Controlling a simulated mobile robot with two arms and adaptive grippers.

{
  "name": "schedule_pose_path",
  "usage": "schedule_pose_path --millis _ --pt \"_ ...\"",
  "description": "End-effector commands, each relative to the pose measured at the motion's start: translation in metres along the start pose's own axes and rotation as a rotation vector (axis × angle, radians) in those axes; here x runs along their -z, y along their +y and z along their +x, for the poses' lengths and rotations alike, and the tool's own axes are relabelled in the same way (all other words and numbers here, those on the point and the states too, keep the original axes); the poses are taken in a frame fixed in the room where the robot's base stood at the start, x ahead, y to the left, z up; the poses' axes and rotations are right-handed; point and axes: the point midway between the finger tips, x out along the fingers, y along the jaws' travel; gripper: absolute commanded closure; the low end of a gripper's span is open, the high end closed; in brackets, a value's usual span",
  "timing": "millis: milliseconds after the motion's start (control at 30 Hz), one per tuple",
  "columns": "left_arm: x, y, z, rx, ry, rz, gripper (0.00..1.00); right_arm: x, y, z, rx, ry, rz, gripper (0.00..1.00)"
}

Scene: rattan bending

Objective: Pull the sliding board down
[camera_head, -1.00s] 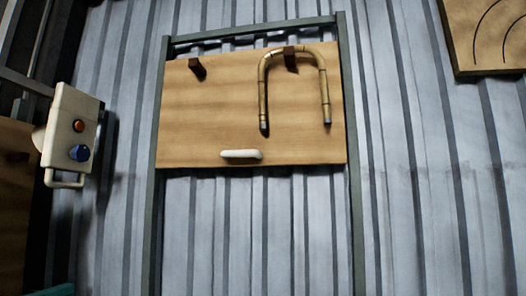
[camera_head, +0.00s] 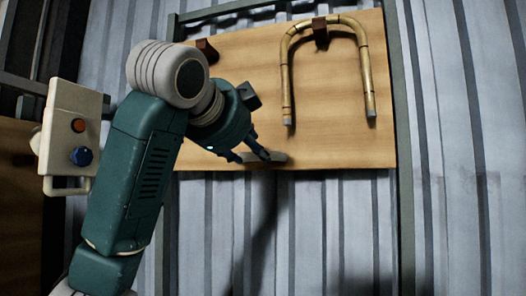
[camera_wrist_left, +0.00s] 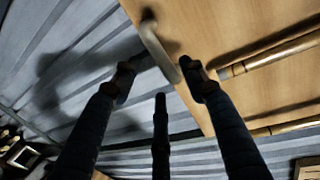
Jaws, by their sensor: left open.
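The wooden sliding board (camera_head: 340,100) sits high between two dark upright rails in the head view. Its handle (camera_head: 268,160) is on the lower edge, partly hidden and shaded by my gripper. My left gripper (camera_head: 251,156) comes in from the left and is at the handle. In the left wrist view the pale handle (camera_wrist_left: 158,48) reaches down between the spread fingertips of the open left gripper (camera_wrist_left: 160,78). The fingers are not closed on it; whether any finger touches it is unclear. My right gripper is not in view.
A bent rattan piece (camera_head: 285,80) hangs from a dark peg (camera_head: 320,33) on the board. Another peg (camera_head: 207,50) is at upper left. A pale control box (camera_head: 72,130) with knobs stands at the left. Below the board, the space between the rails shows only corrugated wall.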

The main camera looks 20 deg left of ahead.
Motion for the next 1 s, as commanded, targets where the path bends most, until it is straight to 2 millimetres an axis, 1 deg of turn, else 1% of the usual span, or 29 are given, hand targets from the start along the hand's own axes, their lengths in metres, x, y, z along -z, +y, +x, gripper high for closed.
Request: schedule_pose_path --millis 33,100,200,333,500,767,800,867,900,967,1000 --pt "0.0 -0.003 0.011 -0.006 0.0 0.0 0.56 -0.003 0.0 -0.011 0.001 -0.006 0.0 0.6" --pt "0.0 -0.004 0.025 -0.006 -0.001 0.0 0.56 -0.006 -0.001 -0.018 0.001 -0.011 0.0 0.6" --pt "0.0 -0.003 0.042 -0.004 0.0 0.0 0.56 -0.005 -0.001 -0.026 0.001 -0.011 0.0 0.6" --pt "0.0 -0.002 0.059 -0.003 0.0 0.0 0.56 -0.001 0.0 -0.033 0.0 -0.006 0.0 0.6" --pt "0.0 -0.001 0.068 -0.001 0.0 0.0 0.56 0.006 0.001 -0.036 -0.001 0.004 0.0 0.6" --pt "0.0 0.0 0.069 -0.001 0.0 -0.001 0.56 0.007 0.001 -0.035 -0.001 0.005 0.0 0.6" --pt "0.0 0.0 0.069 -0.001 0.0 -0.001 0.64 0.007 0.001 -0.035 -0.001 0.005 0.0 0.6" --pt "0.0 0.0 0.069 -0.001 0.0 -0.001 0.76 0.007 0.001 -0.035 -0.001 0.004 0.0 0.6" --pt "0.0 0.0 0.069 0.0 0.0 -0.001 0.84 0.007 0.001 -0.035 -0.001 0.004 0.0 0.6" --pt "0.0 0.0 0.069 0.0 0.0 -0.001 0.96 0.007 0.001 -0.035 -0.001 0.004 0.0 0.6" --pt "0.0 0.0 0.069 0.0 0.0 -0.001 1.0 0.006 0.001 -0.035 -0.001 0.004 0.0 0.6"
